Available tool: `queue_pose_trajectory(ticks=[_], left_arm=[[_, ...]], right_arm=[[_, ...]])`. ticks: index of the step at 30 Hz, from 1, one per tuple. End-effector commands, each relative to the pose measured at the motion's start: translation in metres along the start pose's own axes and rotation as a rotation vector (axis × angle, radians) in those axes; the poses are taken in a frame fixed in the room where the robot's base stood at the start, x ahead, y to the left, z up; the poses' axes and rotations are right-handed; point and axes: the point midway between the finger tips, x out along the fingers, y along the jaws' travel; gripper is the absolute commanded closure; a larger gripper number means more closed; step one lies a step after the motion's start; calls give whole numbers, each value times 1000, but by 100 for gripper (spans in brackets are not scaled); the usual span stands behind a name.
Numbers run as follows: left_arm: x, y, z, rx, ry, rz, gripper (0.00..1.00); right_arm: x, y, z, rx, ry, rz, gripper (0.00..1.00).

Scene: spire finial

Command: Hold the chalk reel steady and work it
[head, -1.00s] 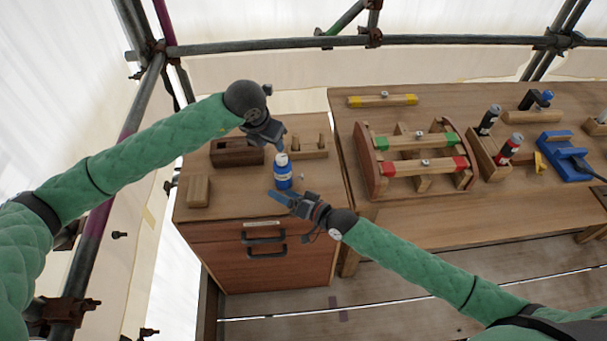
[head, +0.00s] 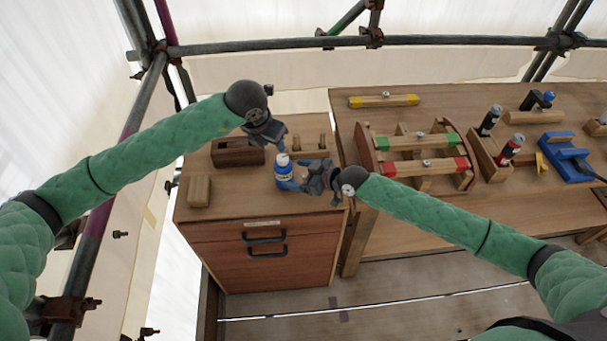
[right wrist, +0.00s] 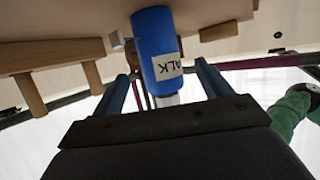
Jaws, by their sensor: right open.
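The chalk reel (head: 283,172) is a blue bottle-like body with a pale label and a pale top. It stands upright on the wooden cabinet top. In the right wrist view the reel (right wrist: 155,45) sits between the two fingers, its label partly readable as "ALK". My right gripper (head: 301,178) is open and comes in from the right, its fingers on either side of the reel, with a gap visible. My left gripper (head: 273,140) hangs just behind and above the reel; its fingertips are too small and dark to judge their opening.
A dark wooden box (head: 238,153) and a small wooden block (head: 199,190) are on the cabinet top. The cabinet's drawers (head: 265,255) are closed. The bench to the right holds a curved wooden frame (head: 383,160), bottles in a rack and a blue tool (head: 568,160).

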Motion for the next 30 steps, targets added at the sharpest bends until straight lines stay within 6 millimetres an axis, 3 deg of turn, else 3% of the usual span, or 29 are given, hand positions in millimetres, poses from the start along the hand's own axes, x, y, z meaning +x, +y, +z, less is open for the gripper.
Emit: queue_pose_trajectory(ticks=[6,12,23,24,30], left_arm=[[0,0,0,0,0,0,64],[0,0,0,0,0,0,64],[0,0,0,0,0,0,64],[0,0,0,0,0,0,64],[0,0,0,0,0,0,64]], right_arm=[[31,-1,-1,1,1,-1,23],[49,0,0,1,1,0,23],[54,0,0,1,1,0,23],[54,0,0,1,1,0,25],[54,0,0,1,1,0,64]])
